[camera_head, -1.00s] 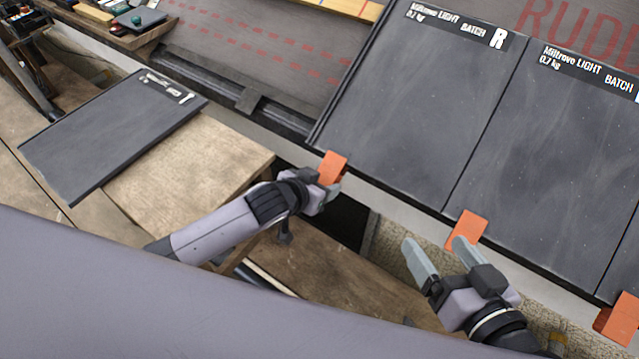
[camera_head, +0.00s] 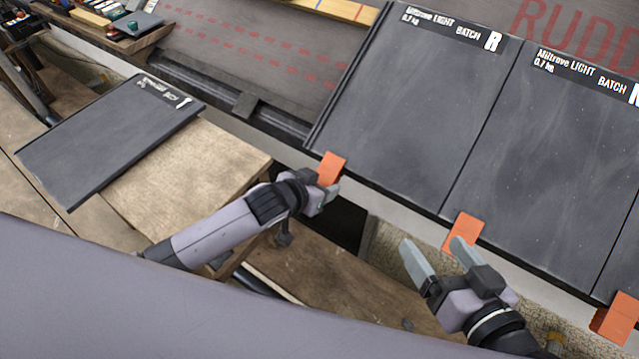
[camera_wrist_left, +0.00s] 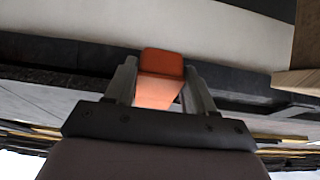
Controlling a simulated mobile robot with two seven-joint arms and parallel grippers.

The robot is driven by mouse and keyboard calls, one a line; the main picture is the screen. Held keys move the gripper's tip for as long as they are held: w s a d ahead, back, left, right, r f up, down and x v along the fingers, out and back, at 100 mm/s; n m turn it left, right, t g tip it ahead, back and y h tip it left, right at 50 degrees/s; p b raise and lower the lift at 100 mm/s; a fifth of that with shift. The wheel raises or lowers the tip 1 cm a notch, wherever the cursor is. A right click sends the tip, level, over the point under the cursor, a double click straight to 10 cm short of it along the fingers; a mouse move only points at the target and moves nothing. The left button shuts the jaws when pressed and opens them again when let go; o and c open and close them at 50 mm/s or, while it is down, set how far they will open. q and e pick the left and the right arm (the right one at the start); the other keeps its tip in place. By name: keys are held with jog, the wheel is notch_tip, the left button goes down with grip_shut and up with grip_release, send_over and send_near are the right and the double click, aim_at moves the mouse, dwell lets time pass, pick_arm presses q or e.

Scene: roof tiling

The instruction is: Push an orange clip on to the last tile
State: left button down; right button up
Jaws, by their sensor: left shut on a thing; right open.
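My left gripper (camera_head: 326,190) is shut on an orange clip (camera_head: 331,167) at the lower left corner of the leftmost laid tile (camera_head: 405,100), marked R. In the left wrist view the clip (camera_wrist_left: 161,75) sits between the two fingers, its end at the dark tile edge. I cannot tell how far it is seated. My right gripper (camera_head: 438,258) is open and empty, its one finger close to or overlapping another orange clip (camera_head: 462,231) at the seam between two laid tiles. A third clip (camera_head: 616,318) is at the lower right.
A loose dark tile (camera_head: 105,140) lies partly on a wooden board (camera_head: 190,170) at the left. A second laid tile (camera_head: 550,150) is to the right. Bare roof sheeting with red dashes (camera_head: 250,45) lies left of the tiles. A dark gap (camera_head: 345,222) is below the eave.

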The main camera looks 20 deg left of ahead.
pick_arm(q)
jog(key=shift+w+d+r, duration=0.25)
jog(key=shift+w+r, duration=0.3)
jog(key=shift+w, duration=0.1)
dwell(0.4)
jog(key=shift+c, duration=1.5)
grip_release()
jog(key=shift+s+f, duration=0.1)
jog(key=shift+f, duration=0.05)
